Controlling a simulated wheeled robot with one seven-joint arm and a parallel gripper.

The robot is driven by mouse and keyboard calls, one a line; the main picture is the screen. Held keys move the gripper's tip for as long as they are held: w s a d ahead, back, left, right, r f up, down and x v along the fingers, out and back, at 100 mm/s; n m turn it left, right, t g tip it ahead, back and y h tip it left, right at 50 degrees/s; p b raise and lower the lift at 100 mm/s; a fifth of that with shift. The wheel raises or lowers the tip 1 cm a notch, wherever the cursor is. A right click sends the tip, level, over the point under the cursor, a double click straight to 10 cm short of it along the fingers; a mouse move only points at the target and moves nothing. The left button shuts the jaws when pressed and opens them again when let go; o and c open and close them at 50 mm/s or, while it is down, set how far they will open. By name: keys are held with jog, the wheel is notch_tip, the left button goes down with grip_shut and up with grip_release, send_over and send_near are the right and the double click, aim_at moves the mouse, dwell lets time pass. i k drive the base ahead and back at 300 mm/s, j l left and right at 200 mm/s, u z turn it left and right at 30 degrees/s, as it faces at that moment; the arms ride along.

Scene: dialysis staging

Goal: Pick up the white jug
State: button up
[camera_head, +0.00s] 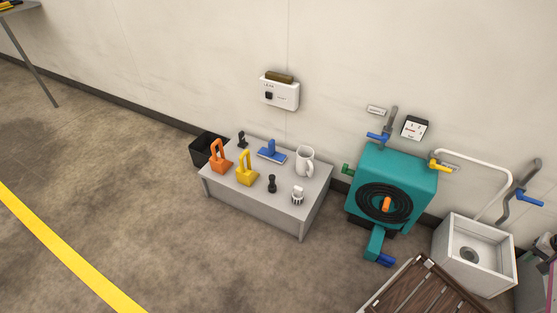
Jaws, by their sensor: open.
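The white jug (305,161) stands upright on a low grey table (259,208) against the wall, near the table's back right corner. Its handle faces right. My gripper does not show in the head view, so its place relative to the jug cannot be seen.
An orange padlock-shaped item (219,160), a yellow one (246,172), a blue tool (271,151), a black item (272,184) and a small white item (297,196) share the table. A teal machine (397,168), sink (474,257) and wooden pallet (425,290) stand right. Left floor is clear.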

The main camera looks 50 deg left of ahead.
aim_at(305, 154)
jog(key=u, duration=1.75)
jog(key=i+j, duration=0.15)
jog(key=j, duration=0.2)
jog(key=i+j+z, duration=0.1)
jog(key=j, duration=0.25)
jog(key=i+j+z, duration=0.1)
jog(key=j, duration=0.25)
jog(key=i+j, duration=0.15)
jog(key=j, duration=0.2)
jog(key=i+j+z, duration=0.1)
jog(key=j, duration=0.25)
